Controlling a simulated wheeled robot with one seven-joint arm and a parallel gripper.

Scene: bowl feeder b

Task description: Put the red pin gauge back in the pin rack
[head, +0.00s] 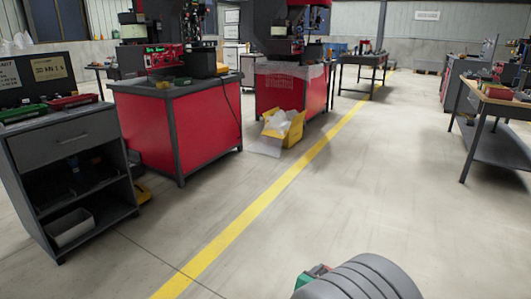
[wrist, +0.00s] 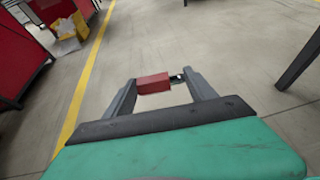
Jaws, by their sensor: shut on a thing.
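The red pin gauge (wrist: 153,84) shows in the wrist view as a short red block with a small dark and metallic end at its right. My gripper (wrist: 161,79) is shut on it, with one grey finger at each side, and holds it above the bare floor. In the head view my arm is at the bottom right, with a green part and a bit of red just showing; the gauge cannot be made out clearly there. I cannot pick out the pin rack in either view.
A dark cabinet (head: 70,150) with red and green cases on top stands at the left. Red machine benches (head: 178,135) stand beyond it, with a yellow box (head: 284,125) on the floor. A workbench (head: 497,108) is at the right. The floor between is clear, crossed by a yellow line.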

